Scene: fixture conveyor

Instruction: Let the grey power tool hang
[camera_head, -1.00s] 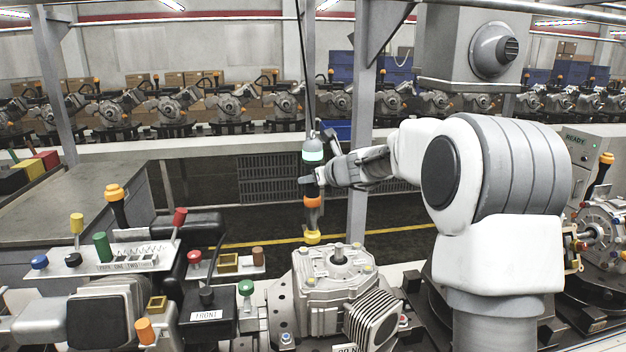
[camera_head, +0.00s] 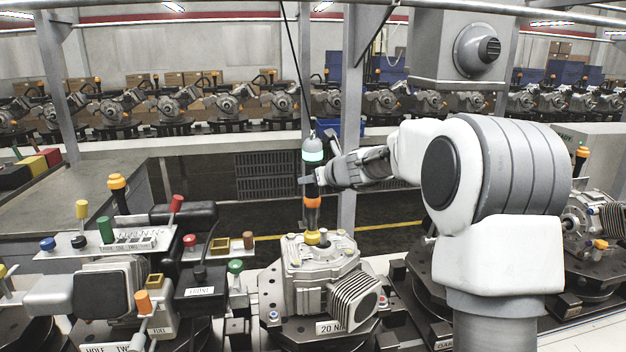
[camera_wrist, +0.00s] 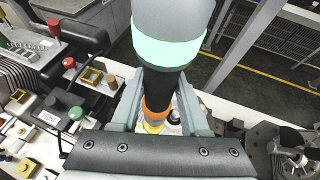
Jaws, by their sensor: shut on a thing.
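The grey power tool (camera_head: 311,143) hangs upright on a dark cable (camera_head: 292,50), with a lit green ring, a black body, an orange band and a yellow tip (camera_head: 312,238). My gripper (camera_head: 313,180) is shut around its dark middle, below the green ring. The wrist view shows the tool (camera_wrist: 168,40) between the two grey fingers (camera_wrist: 158,102). The tip overlaps the top of a grey gearbox (camera_head: 315,268) in the head view; I cannot tell whether they touch.
The gearbox sits on a dark round fixture with a "20 N" label (camera_head: 330,327). A control panel with coloured knobs (camera_head: 115,240) stands at left. A grey post (camera_head: 348,140) rises behind the tool. A row of gearboxes (camera_head: 225,105) lines the back.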

